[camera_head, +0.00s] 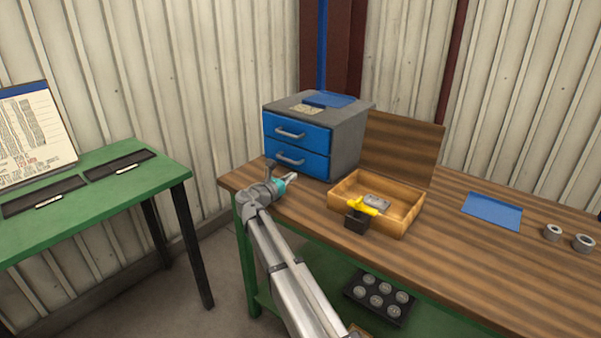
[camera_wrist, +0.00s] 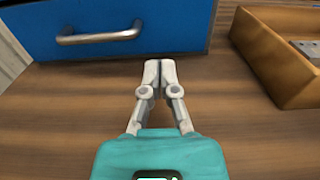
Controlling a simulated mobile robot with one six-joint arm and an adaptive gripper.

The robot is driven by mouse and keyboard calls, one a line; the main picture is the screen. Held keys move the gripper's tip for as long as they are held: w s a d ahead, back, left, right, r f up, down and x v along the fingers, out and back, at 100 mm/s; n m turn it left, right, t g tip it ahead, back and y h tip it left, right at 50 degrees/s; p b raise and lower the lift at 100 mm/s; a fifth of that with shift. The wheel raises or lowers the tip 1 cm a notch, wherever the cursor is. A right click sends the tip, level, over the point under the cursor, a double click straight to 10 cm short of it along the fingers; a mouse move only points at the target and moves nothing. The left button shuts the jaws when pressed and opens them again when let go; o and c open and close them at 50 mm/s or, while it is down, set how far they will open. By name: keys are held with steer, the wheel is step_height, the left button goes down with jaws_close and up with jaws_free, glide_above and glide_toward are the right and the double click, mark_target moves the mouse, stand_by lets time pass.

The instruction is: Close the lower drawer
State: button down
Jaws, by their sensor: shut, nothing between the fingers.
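A grey cabinet (camera_head: 348,138) with two blue drawers stands on the wooden workbench. The upper drawer (camera_head: 297,132) and the lower drawer (camera_head: 299,159) each have a metal handle, and both fronts look about flush with the cabinet in the head view. In the wrist view, the blue lower drawer front (camera_wrist: 188,30) with its handle (camera_wrist: 98,36) fills the top left. My gripper (camera_head: 292,177) is just in front of the lower drawer, low over the bench. In the wrist view my gripper (camera_wrist: 153,66) has its fingertips together, empty, short of the drawer front and right of the handle.
A wooden box (camera_head: 402,231) with a metal part and a yellow-and-black tool stands right of my gripper; its wall (camera_wrist: 262,58) is close in the wrist view. A blue sheet (camera_head: 492,211) and two metal rings lie further right. A green table (camera_head: 100,200) stands left.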

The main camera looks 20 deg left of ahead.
steer(key=shift+v, duration=2.7)
steer(key=shift+s, duration=0.1)
